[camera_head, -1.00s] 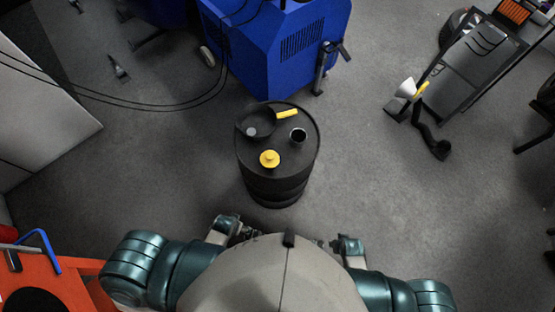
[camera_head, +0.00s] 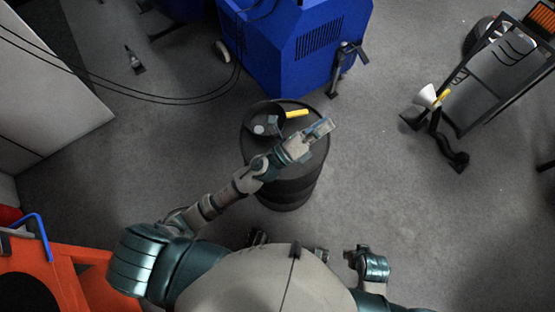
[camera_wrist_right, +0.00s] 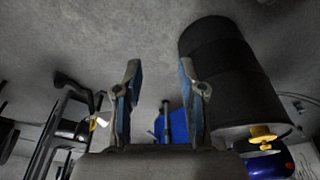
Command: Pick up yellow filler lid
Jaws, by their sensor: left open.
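A black barrel (camera_head: 290,188) stands in the middle of the head view. My left arm reaches across its top, and my left gripper (camera_head: 321,129) is over the right part of the top, open.
A blue machine (camera_head: 300,45) stands behind. An orange cart (camera_head: 75,265) is at lower left. A wheeled frame (camera_head: 495,75) stands at right. Floor right of the barrel is clear.

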